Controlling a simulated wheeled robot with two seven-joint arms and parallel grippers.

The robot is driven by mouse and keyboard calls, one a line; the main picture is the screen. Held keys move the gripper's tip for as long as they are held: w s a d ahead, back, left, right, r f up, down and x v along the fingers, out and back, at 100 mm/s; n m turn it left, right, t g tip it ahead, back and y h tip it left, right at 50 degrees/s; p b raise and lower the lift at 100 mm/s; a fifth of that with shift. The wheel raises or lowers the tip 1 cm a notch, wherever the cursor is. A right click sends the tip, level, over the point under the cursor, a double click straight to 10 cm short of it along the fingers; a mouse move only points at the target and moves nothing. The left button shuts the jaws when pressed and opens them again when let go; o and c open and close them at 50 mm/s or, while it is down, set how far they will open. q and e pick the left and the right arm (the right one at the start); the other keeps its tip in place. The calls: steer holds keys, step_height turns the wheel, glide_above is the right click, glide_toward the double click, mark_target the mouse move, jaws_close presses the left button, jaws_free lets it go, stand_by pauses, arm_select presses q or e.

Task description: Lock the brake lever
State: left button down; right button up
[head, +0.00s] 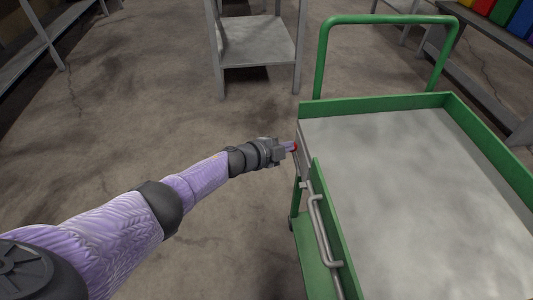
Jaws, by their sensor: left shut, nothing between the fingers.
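The green cart (450,98) stands at the right, with a bare grey top inside a raised green rim. A red tip (295,147), which looks like the knob of the brake lever, shows at the cart's left side near its far corner. My left gripper (290,147) is at this red tip, its fingers shut with nothing held between them. I cannot tell whether the fingers touch the tip. The gripper hides most of the lever there. My right gripper is not in view.
A grey bent rail (318,225) runs along the cart's left side. A green push handle (390,19) rises at its far end. A grey metal table (260,45) stands beyond. Shelves (45,45) line the left. The concrete floor (130,120) left of the cart is clear.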

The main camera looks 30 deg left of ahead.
arm_select(q)
steer(key=p+v, duration=0.5)
steer(key=v, duration=0.4)
steer(key=shift+a+r, duration=0.5)
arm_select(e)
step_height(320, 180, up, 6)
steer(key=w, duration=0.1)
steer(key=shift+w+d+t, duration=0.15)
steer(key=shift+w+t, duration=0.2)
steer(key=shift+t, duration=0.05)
arm_select(q)
steer(key=shift+w, duration=0.15)
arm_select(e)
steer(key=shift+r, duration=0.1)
